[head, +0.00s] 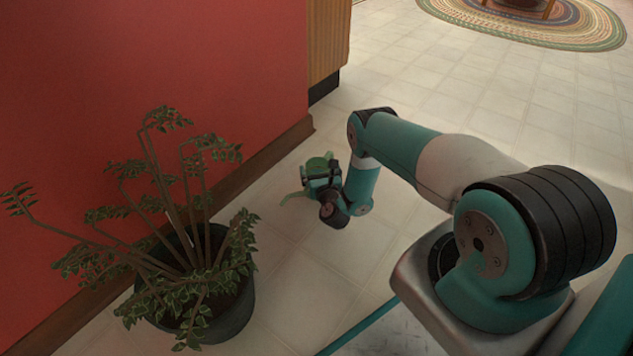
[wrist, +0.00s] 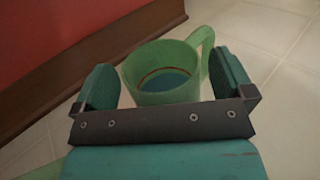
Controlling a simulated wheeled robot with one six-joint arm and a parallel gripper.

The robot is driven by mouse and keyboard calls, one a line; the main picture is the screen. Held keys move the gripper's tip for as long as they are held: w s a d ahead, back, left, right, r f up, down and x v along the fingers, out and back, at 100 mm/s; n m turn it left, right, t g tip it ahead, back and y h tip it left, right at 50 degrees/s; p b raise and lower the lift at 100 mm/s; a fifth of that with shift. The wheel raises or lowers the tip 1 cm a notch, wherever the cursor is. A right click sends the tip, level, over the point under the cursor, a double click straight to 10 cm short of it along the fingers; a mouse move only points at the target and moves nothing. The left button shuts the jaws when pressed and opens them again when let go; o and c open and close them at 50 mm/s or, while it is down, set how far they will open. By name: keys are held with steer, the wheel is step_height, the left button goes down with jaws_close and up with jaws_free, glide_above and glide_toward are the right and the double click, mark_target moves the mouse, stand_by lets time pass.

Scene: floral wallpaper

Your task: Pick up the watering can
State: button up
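The green watering can (head: 318,163) is on the floor near the red wall in the head view, partly hidden behind my gripper (head: 321,178). Its spout points left. In the wrist view the watering can (wrist: 168,92) shows its round open top, with a handle at its upper right. The two teal fingers of my gripper (wrist: 164,78) are spread apart, one on each side of the can. A small gap shows between the can and each finger. I cannot tell how deep the can is between them.
A dark pot (head: 232,312) with a leafy plant (head: 185,235) stands on the left by the wall. The red wall (head: 150,70) and its brown baseboard (head: 280,146) run close behind the can. Tiled floor is clear to the right, towards a braided rug (head: 590,30).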

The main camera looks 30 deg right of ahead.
steer(key=c, duration=1.4)
